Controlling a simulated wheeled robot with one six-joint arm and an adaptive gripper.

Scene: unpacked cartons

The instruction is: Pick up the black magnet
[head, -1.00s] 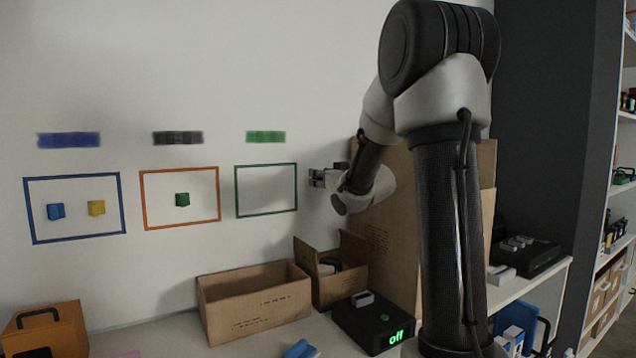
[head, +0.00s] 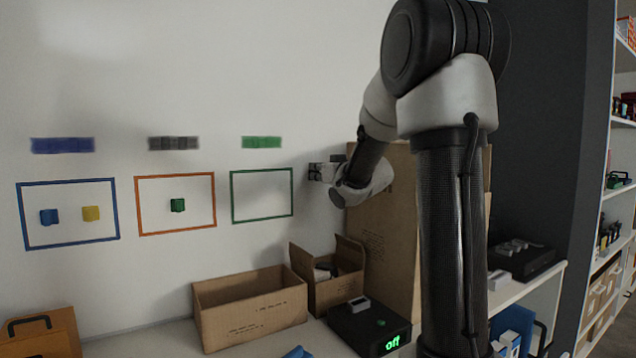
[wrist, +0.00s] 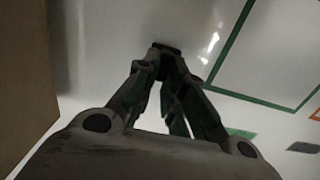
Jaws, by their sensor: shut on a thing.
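My gripper (head: 314,172) is at the white wall, just right of the green-outlined frame. In the wrist view my gripper (wrist: 166,52) has its fingers drawn together at the tips, shut on a small dark piece, the black magnet (wrist: 167,46). Only a little of the magnet shows between the fingertips. In the head view it cannot be told apart from the dark fingers. I cannot tell whether it touches the wall.
The green frame (head: 231,197) is empty. The orange frame (head: 137,205) holds a green magnet (head: 178,205); the blue frame (head: 20,216) holds blue (head: 48,217) and yellow (head: 91,213) magnets. An open carton (head: 250,312) stands below; a tall carton (head: 375,235) stands beside my arm.

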